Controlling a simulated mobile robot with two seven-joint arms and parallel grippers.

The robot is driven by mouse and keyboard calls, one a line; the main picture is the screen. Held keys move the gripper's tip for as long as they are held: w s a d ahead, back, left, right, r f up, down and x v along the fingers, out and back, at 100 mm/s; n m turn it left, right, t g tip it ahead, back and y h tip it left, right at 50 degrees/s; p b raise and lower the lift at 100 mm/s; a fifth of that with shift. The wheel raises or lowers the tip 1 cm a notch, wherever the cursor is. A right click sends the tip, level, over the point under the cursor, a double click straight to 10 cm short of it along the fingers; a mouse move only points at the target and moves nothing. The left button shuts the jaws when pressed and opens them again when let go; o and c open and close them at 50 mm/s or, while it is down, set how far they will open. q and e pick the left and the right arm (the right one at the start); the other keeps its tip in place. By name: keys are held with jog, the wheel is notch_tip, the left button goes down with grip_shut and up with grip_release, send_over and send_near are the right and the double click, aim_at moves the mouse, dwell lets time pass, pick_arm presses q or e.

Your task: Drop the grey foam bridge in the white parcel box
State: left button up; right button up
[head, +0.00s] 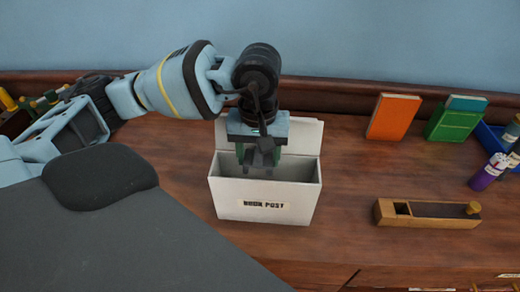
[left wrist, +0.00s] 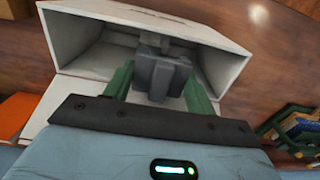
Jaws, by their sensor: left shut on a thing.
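The white parcel box (head: 231,200), marked "NOOK POST", stands upright on the wooden surface with its lid raised at the back. It also shows in the left wrist view (left wrist: 68,35). My left gripper (head: 259,163) points down over the box opening. It is shut on the grey foam bridge (head: 261,152), which also shows between the green fingers in the left wrist view (left wrist: 158,75). The bridge is at the opening, in front of the raised lid; how deep it sits is hard to tell. The box floor is mostly hidden. My right gripper is not in view.
A wooden block plane (head: 430,213) lies right of the box. An orange book (head: 394,117) and a green book (head: 455,122) stand behind it. A purple bottle (head: 487,172) and a blue bin (head: 490,137) are at the far right. Bare wood lies between box and plane.

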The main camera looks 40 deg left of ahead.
aim_at(258, 154)
pick_arm(q)
jog(key=o, duration=0.9)
jog(key=shift+o, duration=0.7)
jog(key=shift+r, duration=0.1)
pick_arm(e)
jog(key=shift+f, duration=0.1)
pick_arm(q)
jog(key=shift+r, duration=0.2)
notch_tip(258, 154, up, 6)
jog(key=shift+r, duration=0.7)
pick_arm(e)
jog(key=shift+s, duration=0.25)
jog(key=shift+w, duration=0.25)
